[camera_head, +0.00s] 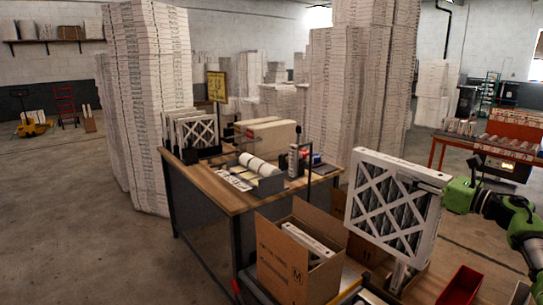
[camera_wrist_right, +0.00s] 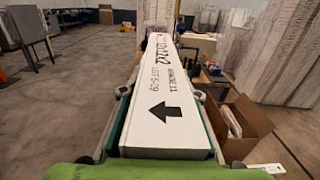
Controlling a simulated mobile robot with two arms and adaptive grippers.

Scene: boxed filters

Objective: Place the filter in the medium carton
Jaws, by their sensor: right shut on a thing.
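A white-framed pleated filter (camera_head: 395,207) with crossed struts is held upright in the air at the right of the head view. My right gripper (camera_head: 432,186) is shut on its right edge. In the right wrist view the filter's white edge (camera_wrist_right: 165,118), with printed text and an arrow, runs away between the fingers (camera_wrist_right: 163,96). The open brown medium carton (camera_head: 283,262), marked M, stands left of and lower than the held filter. A white filter (camera_head: 308,240) lies inside it. The carton also shows in the right wrist view (camera_wrist_right: 247,128), right of the held filter. My left gripper is not in view.
A wooden workbench (camera_head: 228,197) behind the carton holds upright filters (camera_head: 196,133), a roll dispenser (camera_head: 260,178) and boxes. A red bin (camera_head: 460,286) is at the lower right. Tall filter stacks (camera_head: 150,90) stand behind.

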